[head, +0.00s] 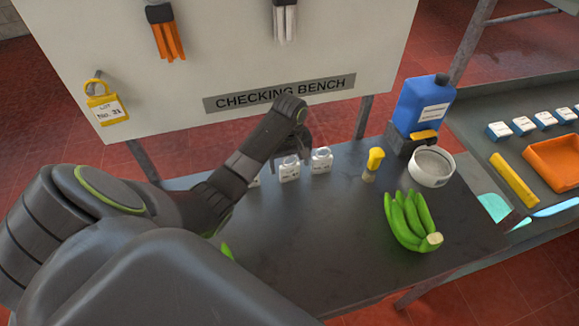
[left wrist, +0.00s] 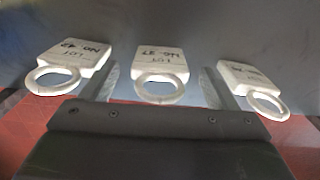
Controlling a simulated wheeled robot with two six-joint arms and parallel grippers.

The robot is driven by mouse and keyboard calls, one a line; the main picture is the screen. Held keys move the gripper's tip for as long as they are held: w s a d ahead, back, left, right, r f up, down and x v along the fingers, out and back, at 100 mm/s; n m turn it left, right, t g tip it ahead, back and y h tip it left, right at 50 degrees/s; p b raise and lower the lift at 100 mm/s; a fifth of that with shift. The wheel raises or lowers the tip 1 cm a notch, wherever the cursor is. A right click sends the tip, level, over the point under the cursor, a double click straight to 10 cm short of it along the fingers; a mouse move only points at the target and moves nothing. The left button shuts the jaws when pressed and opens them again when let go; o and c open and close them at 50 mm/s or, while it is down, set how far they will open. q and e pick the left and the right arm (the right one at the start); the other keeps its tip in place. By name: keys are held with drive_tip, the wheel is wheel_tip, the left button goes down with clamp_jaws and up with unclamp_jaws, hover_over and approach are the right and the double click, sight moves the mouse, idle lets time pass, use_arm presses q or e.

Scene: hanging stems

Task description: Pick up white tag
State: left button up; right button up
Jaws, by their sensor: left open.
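Three white tags with ring tops stand in a row on the dark bench. In the head view the middle tag (head: 289,172) and the right tag (head: 321,160) show well; the left tag (head: 254,181) is mostly hidden by my left arm. My left gripper (head: 291,150) is open over the row. A tag marked "No. 42" (left wrist: 75,58) is outside the left finger, and another tag (left wrist: 252,80) is outside the right finger. My right gripper is not in view.
On the bench are green bananas (head: 408,222), a yellow-topped brush (head: 374,160), a white round dish (head: 431,167) and a blue bottle (head: 424,103). The "CHECKING BENCH" board (head: 230,50) rises behind, with a yellow tag (head: 105,106) hanging on it. The front middle of the bench is clear.

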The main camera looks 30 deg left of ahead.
use_arm(q)
drive_tip(key=shift+c, duration=0.4)
drive_tip(key=c, duration=1)
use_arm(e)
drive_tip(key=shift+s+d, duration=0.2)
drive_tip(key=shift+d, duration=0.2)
use_arm(q)
drive_tip(key=shift+r, duration=0.1)
drive_tip(key=shift+r, duration=0.35)
wheel_tip(320, 180, up, 5)
drive_tip(key=shift+r, duration=0.15)
wheel_tip(320, 180, up, 3)
drive_tip(key=p, duration=0.3)
drive_tip(key=shift+r+p, duration=0.5)
drive_tip(key=shift+p, duration=0.05)
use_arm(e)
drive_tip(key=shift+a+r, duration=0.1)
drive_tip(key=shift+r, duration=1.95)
